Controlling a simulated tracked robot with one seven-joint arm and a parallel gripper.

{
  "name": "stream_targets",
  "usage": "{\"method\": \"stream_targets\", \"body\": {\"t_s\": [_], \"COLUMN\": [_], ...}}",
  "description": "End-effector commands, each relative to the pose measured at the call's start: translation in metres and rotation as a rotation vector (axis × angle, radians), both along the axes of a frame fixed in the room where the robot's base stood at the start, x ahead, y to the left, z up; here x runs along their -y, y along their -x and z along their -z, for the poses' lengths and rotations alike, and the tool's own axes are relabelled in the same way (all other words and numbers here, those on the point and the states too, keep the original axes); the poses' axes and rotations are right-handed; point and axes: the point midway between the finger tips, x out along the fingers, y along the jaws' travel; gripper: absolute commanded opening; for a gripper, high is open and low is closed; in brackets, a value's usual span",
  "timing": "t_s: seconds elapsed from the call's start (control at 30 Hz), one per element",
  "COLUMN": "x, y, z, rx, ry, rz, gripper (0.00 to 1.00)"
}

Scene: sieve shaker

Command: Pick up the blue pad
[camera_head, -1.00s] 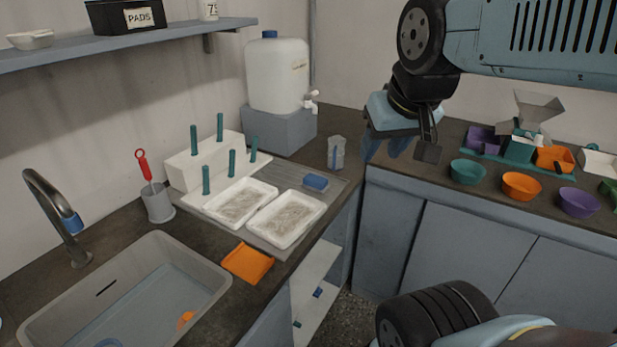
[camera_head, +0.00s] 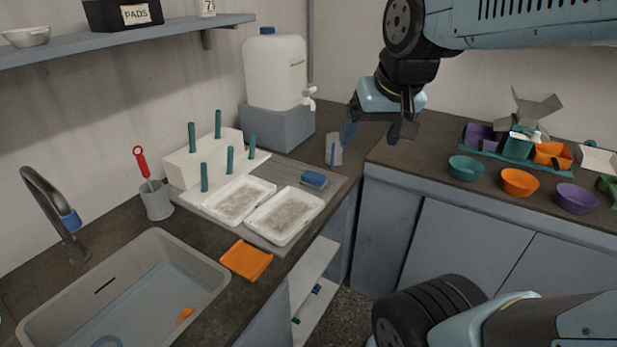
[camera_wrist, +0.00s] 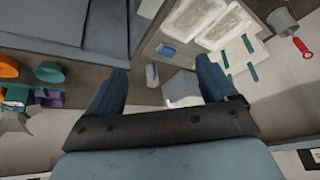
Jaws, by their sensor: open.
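The blue pad (camera_head: 314,179) lies on the grey drain board to the right of two white trays. It also shows in the wrist view (camera_wrist: 167,51), above and between my fingers. My gripper (camera_head: 376,132) is open and empty, above the counter corner, to the right of the pad and higher than it. In the wrist view my gripper (camera_wrist: 160,85) shows its two blue fingers spread wide. A small grey holder with a blue part (camera_head: 334,149) stands on the counter near my left fingertip.
White trays (camera_head: 285,215) and a white peg rack (camera_head: 205,160) with teal pegs stand left of the pad. A water container (camera_head: 275,72) stands behind. A sink (camera_head: 125,290) and orange cloth (camera_head: 246,260) are nearer. Several coloured bowls (camera_head: 519,182) line the right counter.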

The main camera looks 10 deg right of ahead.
Motion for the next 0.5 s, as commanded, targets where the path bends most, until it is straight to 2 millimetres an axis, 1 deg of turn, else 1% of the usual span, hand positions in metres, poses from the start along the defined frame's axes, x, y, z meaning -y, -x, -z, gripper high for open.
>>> {"method": "stream_targets", "body": {"t_s": [0.03, 0.13, 0.37, 0.5], "x": [0.000, 0.002, 0.003, 0.002], "y": [-0.014, -0.038, -0.096, -0.130], "z": [0.003, 0.007, 0.026, 0.043], "rx": [-0.018, -0.041, -0.095, -0.125], "ry": [-0.017, -0.050, -0.102, -0.118], "rz": [0.018, 0.066, 0.183, 0.257], "gripper": [0.91, 1.00, 1.00, 1.00]}}
